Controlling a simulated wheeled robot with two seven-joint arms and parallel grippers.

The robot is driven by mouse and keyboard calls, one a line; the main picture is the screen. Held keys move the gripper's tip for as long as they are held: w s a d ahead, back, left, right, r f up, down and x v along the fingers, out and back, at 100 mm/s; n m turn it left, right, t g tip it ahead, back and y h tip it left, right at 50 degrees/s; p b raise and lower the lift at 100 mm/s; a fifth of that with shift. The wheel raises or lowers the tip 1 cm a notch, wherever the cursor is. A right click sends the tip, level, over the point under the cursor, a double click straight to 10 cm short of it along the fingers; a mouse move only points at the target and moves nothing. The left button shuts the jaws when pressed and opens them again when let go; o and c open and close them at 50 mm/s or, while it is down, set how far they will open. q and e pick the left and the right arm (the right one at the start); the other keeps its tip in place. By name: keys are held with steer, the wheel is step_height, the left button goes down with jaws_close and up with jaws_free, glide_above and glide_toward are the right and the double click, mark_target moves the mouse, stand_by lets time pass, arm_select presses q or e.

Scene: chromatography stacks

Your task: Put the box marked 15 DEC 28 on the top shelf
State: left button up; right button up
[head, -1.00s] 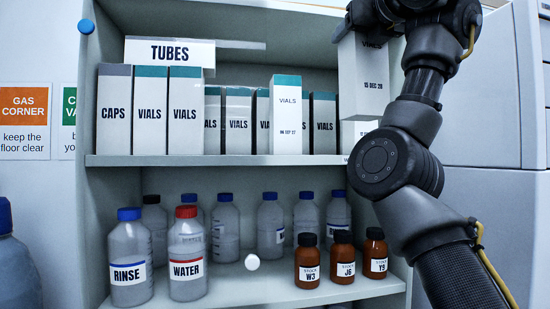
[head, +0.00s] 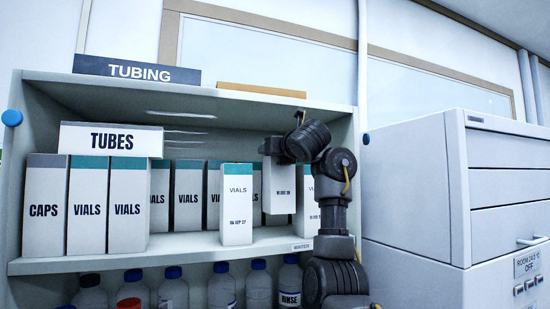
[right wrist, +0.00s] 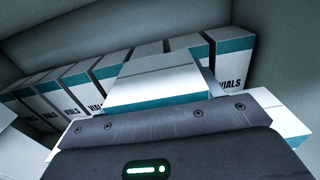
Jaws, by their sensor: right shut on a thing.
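The white box marked 15 DEC 28 (head: 279,190) hangs upright in my right gripper (head: 277,150), inside the upper shelf bay of the cabinet. Its bottom appears slightly above the shelf board (head: 190,247). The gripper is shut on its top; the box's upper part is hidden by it. In the right wrist view a white box with a teal band (right wrist: 165,85) lies just beyond my gripper body (right wrist: 170,145). My left gripper is not in view.
A VIALS box marked 06 SEP 27 (head: 237,205) stands close left of the held box, and another VIALS box (head: 310,205) close right. More VIALS boxes (head: 188,195) stand behind. Bottles (head: 173,290) fill the shelf below. A grey drawer cabinet (head: 415,190) is at right.

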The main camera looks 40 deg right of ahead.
mark_target(276, 164)
step_height(276, 164, down, 3)
steer(key=shift+a, duration=0.2)
steer(key=shift+f+p, duration=0.45)
steer(key=shift+p, duration=0.05)
steer(key=shift+d+f+p, duration=0.1)
steer(key=shift+f+p, duration=0.65)
steer(key=shift+f, duration=0.15)
steer(key=shift+w+f+p, duration=0.15)
steer(key=shift+f+p, duration=0.1)
steer(key=shift+p, duration=0.05)
steer(key=shift+w+d+f, duration=0.1)
steer(key=shift+w+f, duration=0.05)
steer(key=shift+f, duration=0.05)
